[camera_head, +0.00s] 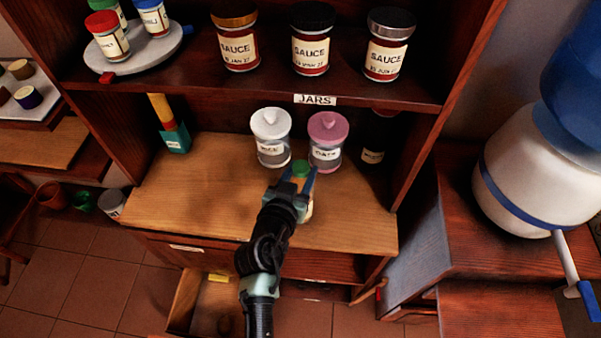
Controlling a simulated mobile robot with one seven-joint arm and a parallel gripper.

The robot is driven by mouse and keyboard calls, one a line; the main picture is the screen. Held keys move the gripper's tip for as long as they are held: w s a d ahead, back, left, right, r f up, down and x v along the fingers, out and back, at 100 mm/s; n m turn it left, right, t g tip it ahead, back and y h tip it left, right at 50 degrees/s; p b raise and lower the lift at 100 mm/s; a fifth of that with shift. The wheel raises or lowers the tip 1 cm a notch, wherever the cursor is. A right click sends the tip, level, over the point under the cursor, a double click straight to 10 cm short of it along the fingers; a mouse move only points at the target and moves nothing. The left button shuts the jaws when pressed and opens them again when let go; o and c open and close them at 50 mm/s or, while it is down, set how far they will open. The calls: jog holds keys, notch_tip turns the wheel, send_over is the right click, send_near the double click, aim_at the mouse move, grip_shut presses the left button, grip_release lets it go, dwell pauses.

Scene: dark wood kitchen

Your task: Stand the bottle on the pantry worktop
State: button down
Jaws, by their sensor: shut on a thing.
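My gripper (294,184) is above the front part of the pantry worktop (190,205), in front of the two lidded jars. It is shut on a bottle with a green cap (300,168). A bit of the bottle's pale yellowish body shows to the right of the fingers; the rest is hidden behind my gripper. The bottle looks roughly upright. I cannot tell whether its base touches the worktop.
A white-lidded jar (271,138) and a pink-lidded jar (326,141) stand just behind my gripper. A dark bottle (375,138) stands at the back right. The worktop's left half is mostly clear. An open drawer (212,305) is below.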

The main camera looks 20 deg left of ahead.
jog(key=shift+f, duration=0.1)
jog(key=shift+f, duration=0.2)
jog(key=shift+c, duration=2.1)
grip_release()
jog(key=shift+r, duration=0.15)
jog(key=a+b+v, duration=0.1)
jog(key=b+v, duration=0.1)
jog(key=v, duration=1)
jog(key=shift+d, duration=0.5)
